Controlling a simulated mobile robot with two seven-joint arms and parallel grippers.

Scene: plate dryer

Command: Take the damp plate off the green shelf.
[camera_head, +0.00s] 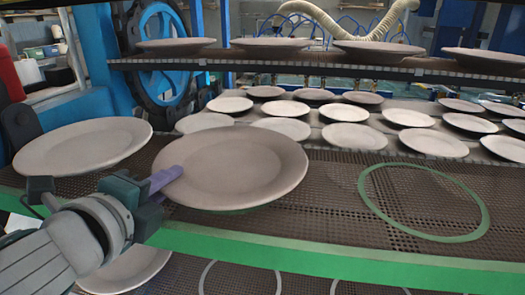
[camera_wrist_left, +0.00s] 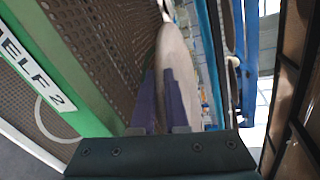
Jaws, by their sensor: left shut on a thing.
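A grey-beige round plate (camera_head: 236,165) is at the front of the green-edged shelf (camera_head: 330,262), near its middle. My left gripper (camera_head: 168,178) is shut on this plate's left rim with its purple fingers. In the left wrist view the plate (camera_wrist_left: 175,48) shows nearly edge-on between the fingers (camera_wrist_left: 165,95). A bit of green shows under the plate's front rim; I cannot tell whether the plate touches the shelf. Another plate (camera_head: 80,147) lies to the left on the same shelf. My right gripper is in neither view.
An empty green ring (camera_head: 424,203) marks free mesh to the right. Several plates stand in rows behind, and others on an upper rack (camera_head: 330,66). A plate (camera_head: 125,268) lies on the level below.

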